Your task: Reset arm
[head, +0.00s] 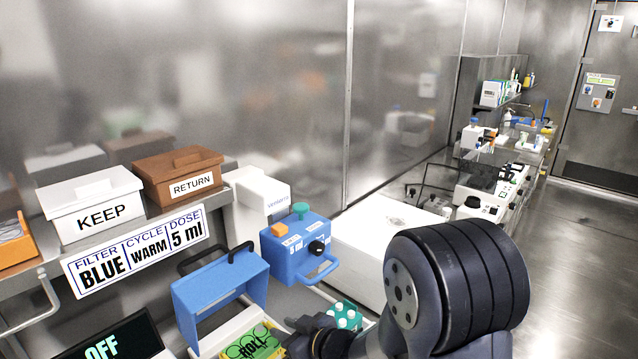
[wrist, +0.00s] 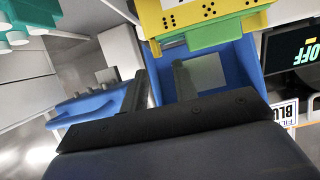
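My gripper (wrist: 161,85) shows in the wrist view as a black crossbar with two dark fingers standing apart. I see nothing held between them, and blue and white surfaces show behind. In the head view my dark arm runs in from the bottom right. Its end lies low, beside a yellow tray (head: 209,346) with a green piece labelled ROLL (head: 252,343). The blue open lid (head: 222,293) stands behind that tray; in the wrist view the tray (wrist: 180,20) is at the top. The fingertips are hidden in the head view.
A blue device (head: 287,257) with a handle stands near the arm's end, by a green-and-white vial rack (head: 346,315). White KEEP (head: 95,207) and brown RETURN (head: 178,178) boxes sit on a shelf above a BLUE, WARM, 5 ml sign (head: 137,250). An OFF screen (head: 118,340) is lower left. Open floor (head: 590,250) lies right.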

